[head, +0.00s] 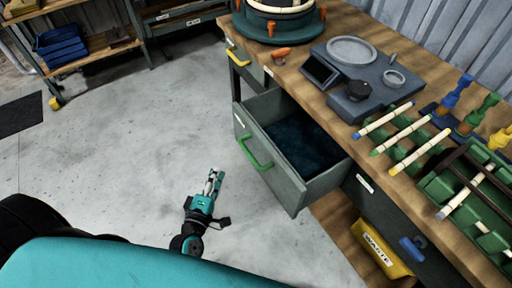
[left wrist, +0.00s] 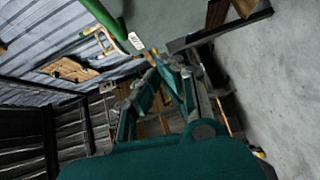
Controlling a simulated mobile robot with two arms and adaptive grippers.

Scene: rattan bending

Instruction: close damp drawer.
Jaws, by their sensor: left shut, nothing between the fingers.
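The grey drawer (head: 276,182) stands pulled out from the workbench in the head view, with a dark blue lining or cloth (head: 305,145) inside. Its green handle (head: 254,152) is on the front face; a green bar that looks like this handle (left wrist: 97,30) shows at the upper left of the left wrist view. My left gripper (head: 215,177) is shut and empty, in front of and below the handle, apart from the drawer. Its fingers (left wrist: 168,72) also show in the left wrist view. My right gripper is in neither view.
The wooden workbench (head: 335,88) holds a grey device (head: 375,68), colored rods and a green rack (head: 450,190). A closed drawer with a blue handle (head: 412,249) and a yellow waste bin (head: 381,249) are at lower right. Open concrete floor (head: 130,130) lies left of the drawer.

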